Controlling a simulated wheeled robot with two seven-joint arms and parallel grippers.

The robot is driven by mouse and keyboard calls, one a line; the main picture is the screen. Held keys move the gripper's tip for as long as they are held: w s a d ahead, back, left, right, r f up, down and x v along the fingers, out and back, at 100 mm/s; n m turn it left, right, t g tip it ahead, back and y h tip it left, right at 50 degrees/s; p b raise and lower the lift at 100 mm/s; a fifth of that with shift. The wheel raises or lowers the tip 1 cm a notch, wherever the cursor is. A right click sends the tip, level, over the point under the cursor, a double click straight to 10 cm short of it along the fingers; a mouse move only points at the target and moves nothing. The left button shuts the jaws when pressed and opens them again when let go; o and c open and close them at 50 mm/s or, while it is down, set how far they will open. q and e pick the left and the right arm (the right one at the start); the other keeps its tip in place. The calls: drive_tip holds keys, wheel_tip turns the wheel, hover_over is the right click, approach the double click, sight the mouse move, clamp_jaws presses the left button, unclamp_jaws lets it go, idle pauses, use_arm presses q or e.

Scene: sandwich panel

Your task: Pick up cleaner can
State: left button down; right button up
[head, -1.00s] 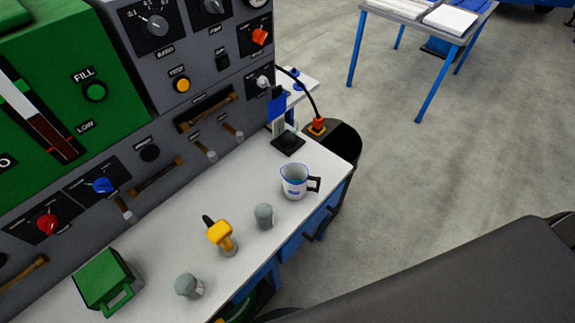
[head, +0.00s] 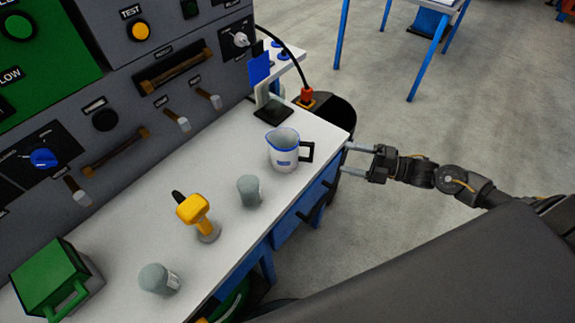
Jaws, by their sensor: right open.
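I cannot read which one is the cleaner can. My right gripper (head: 354,159) reaches in from the right, open and empty, its two fingers pointing left just off the bench's right edge. It is apart from both cans. My left gripper is not in view.
A white and blue jug (head: 282,150) stands between the right gripper and the middle can. A yellow-topped tool (head: 195,211) stands between the cans. A green box with a handle (head: 48,279) is at the left. The grey control panel (head: 125,120) walls the back.

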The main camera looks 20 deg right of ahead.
sight(311, 162)
drive_tip(key=w+a+r+n, duration=0.1)
drive_tip(key=a, duration=0.2)
drive_tip(key=w+a+r+n+g+y+p, duration=0.1)
drive_tip(key=a, duration=0.3)
drive_tip(key=w+a+r+n+p, duration=0.1)
drive_tip(key=a, duration=0.2)
drive_tip(key=shift+w+a+r+g+y, duration=0.1)
drive_tip(key=shift+w+a+g+y, duration=0.2)
drive_tip(key=shift+g+y, duration=0.1)
drive_tip(key=shift+w+a, duration=0.15)
drive_tip(key=shift+a, duration=0.1)
drive_tip(key=c, duration=0.8)
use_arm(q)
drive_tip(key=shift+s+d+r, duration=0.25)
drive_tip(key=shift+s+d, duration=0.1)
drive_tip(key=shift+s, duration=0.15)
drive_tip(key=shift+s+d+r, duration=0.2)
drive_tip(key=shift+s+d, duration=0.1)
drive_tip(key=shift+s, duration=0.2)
use_arm(e)
drive_tip(key=shift+c, duration=0.2)
